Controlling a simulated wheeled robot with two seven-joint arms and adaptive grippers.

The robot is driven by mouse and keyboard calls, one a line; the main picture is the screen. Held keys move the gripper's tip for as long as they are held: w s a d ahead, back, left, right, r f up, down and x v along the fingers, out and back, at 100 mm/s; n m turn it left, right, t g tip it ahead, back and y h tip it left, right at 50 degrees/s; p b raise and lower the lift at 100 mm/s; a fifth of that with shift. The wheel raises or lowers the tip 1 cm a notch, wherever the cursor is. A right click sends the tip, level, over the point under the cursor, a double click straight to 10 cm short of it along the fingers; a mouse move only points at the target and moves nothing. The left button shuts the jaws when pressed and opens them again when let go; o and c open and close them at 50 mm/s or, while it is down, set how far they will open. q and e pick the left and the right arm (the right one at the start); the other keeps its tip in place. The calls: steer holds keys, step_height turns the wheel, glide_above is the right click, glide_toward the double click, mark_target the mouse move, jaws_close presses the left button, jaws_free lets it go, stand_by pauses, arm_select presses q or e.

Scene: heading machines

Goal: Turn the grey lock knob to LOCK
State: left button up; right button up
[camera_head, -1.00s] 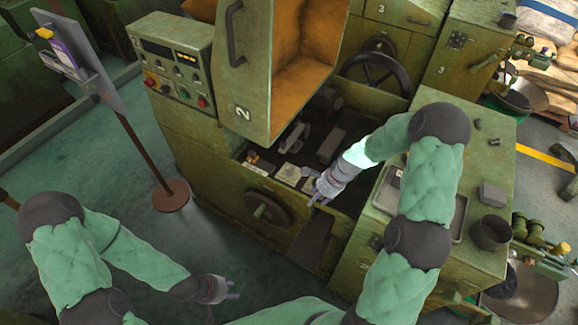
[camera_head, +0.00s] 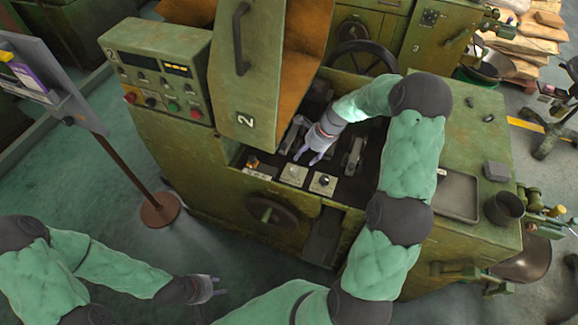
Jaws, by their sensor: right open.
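On the ledge inside the open front of green machine 2 there are two pale square plates. The left plate (camera_head: 293,175) carries a small greyish knob, and the right plate (camera_head: 323,183) carries a dark knob. Their lettering is too small to read, so I cannot tell which knob is the lock knob or where it points. My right gripper (camera_head: 308,157) is open and empty, fingers pointing down, just above and behind the left plate. It looks apart from the knobs. My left gripper (camera_head: 217,287) is open and empty over the floor, in front of the machine.
The raised guard door (camera_head: 243,75) marked 2 stands just left of my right forearm. A control panel (camera_head: 157,75) with buttons is further left. A handwheel (camera_head: 272,211) sits below the ledge. A grey tray (camera_head: 458,195) lies at the right. A sign stand (camera_head: 130,170) stands at left.

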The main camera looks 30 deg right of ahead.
mark_target(295, 169)
steer(key=b+x, duration=0.2)
steer(key=x, duration=0.8)
steer(key=shift+s, duration=0.15)
steer(key=shift+r, duration=0.1)
steer(key=c, duration=1.1)
